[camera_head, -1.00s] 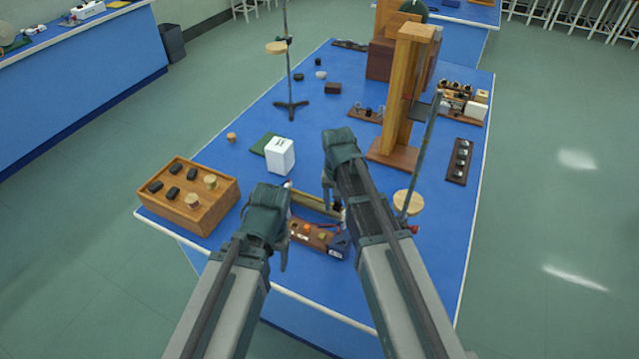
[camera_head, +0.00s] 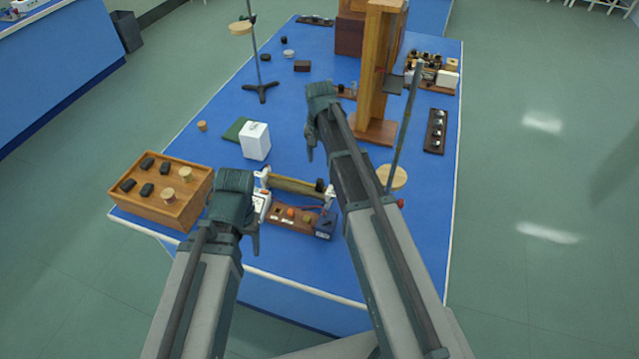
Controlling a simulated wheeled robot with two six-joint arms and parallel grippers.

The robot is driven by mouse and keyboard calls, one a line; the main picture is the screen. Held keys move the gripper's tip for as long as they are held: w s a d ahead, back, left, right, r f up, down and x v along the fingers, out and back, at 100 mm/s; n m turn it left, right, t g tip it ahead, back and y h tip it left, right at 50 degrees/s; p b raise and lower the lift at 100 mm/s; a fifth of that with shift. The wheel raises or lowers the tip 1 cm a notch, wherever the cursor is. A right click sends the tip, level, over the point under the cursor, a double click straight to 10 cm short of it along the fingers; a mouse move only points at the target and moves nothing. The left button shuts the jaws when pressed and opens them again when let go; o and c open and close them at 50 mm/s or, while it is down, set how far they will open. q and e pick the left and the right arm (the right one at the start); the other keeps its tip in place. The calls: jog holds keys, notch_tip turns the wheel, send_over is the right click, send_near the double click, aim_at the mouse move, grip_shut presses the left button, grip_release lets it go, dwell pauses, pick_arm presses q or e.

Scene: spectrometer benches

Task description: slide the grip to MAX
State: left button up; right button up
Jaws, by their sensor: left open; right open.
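A device with a tan, rod-like tube (camera_head: 292,186) lies near the front of the blue bench, between white-and-red end supports. A small black block (camera_head: 320,185), which looks like the grip, sits near the tube's right end. I cannot read a MAX mark at this size. My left gripper (camera_head: 251,236) is open and empty, left of the device and in front of its left end. My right gripper (camera_head: 309,150) is open and empty, above and behind the tube. Neither visibly touches the grip. The far finger of each gripper is largely hidden.
A wooden box (camera_head: 160,208) with black blocks and corks stands at the left. A brown board (camera_head: 292,218) with small parts lies before the tube. A white block (camera_head: 256,142) stands behind. A wooden frame (camera_head: 379,80) and a rod stand (camera_head: 403,125) rise at the right.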

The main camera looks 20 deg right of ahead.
aim_at(320, 180)
notch_tip(320, 180, down, 10)
jog(key=b, duration=0.9)
grip_shut()
dwell(0.9)
